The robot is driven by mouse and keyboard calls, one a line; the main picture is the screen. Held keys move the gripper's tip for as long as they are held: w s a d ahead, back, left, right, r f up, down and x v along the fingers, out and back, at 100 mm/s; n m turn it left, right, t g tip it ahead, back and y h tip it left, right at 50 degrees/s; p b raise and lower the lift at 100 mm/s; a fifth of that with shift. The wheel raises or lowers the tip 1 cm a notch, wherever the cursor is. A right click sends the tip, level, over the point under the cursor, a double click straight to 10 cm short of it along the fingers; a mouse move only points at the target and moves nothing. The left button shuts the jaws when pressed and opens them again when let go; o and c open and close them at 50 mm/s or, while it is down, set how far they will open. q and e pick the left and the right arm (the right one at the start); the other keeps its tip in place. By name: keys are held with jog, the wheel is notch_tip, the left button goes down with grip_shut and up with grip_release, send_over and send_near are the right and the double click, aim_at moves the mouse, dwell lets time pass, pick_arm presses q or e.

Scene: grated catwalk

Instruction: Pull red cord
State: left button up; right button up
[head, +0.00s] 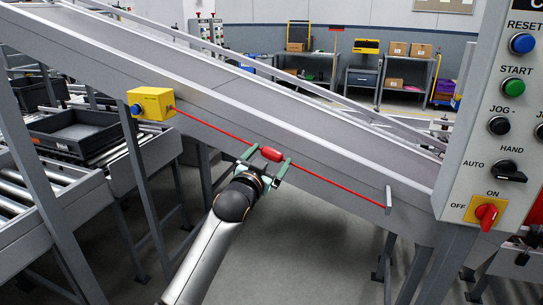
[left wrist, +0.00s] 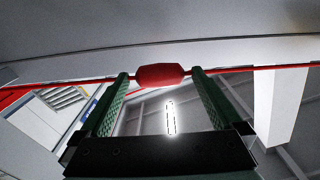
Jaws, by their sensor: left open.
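The red cord (head: 325,179) runs taut and slanting down to the right along the side of the sloped conveyor. It goes from a yellow switch box (head: 153,104) with a blue button to a small grey bracket (head: 388,197). A thick red handle (head: 271,154) sits on the cord. My left gripper (head: 269,159) is open, with its green fingertips on either side of the handle. In the left wrist view, the handle (left wrist: 160,75) lies between the two fingertips, with a small gap visible on each side. The cord (left wrist: 235,69) passes by both tips. My right gripper is not in view.
The sloped conveyor frame (head: 215,108) rises just behind the cord. A control panel (head: 492,110) with buttons and switches stands close on the right. Roller conveyors with a dark tray (head: 75,132) are at the left. Grey floor below the cord is clear.

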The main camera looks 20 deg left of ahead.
pick_arm(q)
jog(key=shift+w, duration=0.85)
jog(key=shift+c, duration=0.2)
